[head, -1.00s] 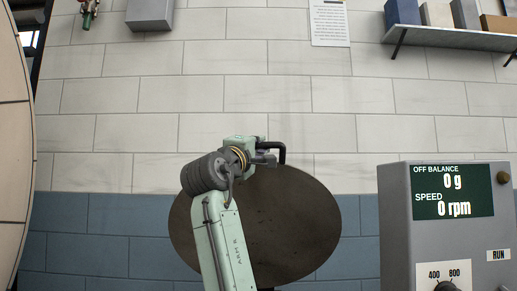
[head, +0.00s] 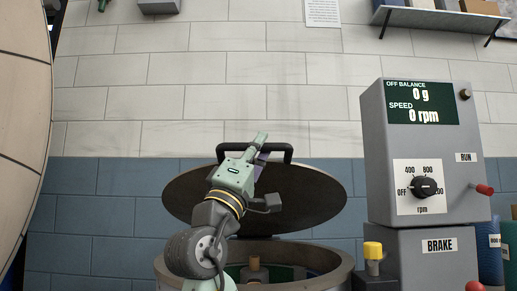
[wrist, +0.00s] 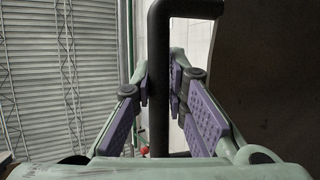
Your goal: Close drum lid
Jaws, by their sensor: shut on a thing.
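The drum lid (head: 312,205) is a dark round disc, tilted up above the drum in the head view. It also fills the right side of the wrist view (wrist: 265,70). Its black bar handle (head: 232,146) stands at the lid's upper edge. My gripper (head: 262,157) is shut on this handle. In the wrist view the purple finger pads of my gripper (wrist: 160,88) sit on both sides of the handle's bar (wrist: 158,125). The drum (head: 341,274) is open below the lid, with a brownish post (head: 254,268) inside. My arm hides part of the lid and drum.
A grey control box (head: 375,150) reading 0 g and 0 rpm stands right of the lid, above a BRAKE box (head: 410,255). A yellow-capped part (head: 373,250) stands beside the drum rim. A large round pale body (head: 25,110) borders the left.

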